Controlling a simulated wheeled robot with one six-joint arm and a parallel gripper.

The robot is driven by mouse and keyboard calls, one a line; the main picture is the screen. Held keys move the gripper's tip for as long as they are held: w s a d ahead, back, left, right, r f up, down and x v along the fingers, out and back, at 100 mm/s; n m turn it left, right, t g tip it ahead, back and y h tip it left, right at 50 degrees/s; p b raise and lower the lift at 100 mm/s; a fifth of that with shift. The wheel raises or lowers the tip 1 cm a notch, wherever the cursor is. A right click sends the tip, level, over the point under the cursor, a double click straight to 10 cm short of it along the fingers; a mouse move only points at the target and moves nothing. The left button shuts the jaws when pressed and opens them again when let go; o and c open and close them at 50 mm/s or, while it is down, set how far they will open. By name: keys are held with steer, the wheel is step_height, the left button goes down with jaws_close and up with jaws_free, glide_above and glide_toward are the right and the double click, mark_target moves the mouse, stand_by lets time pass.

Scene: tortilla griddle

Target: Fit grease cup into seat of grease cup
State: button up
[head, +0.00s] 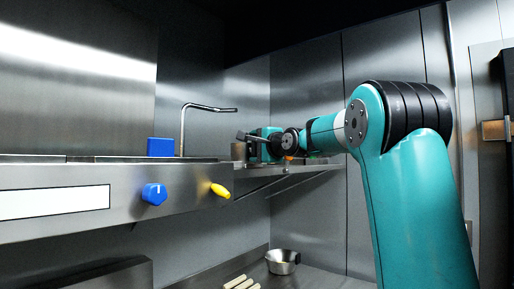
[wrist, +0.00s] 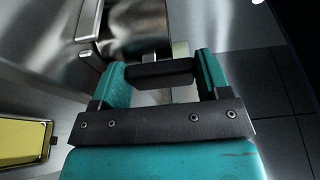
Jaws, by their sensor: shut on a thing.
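My gripper (wrist: 160,68) is shut on a small, dark, bar-like thing that spans its two teal fingers in the wrist view. A pale piece (wrist: 181,49) shows just beyond the dark bar. I cannot tell from its shape whether this is the grease cup. In the head view my gripper (head: 246,139) is at the right end of the griddle, above the shelf, and what it holds is too small to make out. A round steel cup (head: 283,262) stands on the lower counter, apart from my gripper. I cannot make out the seat of the grease cup.
Several pale sticks (head: 240,283) lie beside the steel cup. A yellow panel (wrist: 22,143) shows at lower left in the wrist view.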

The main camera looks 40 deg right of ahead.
steer(key=shift+f, duration=0.15)
steer(key=o, duration=1.1)
steer(key=shift+f, duration=0.1)
steer(key=shift+s+f, duration=0.1)
steer(key=shift+f, duration=0.05)
steer(key=s+a+b, duration=0.3)
steer(key=s+b, duration=0.3)
steer(key=s, duration=1.1)
steer(key=shift+r+b, duration=0.35)
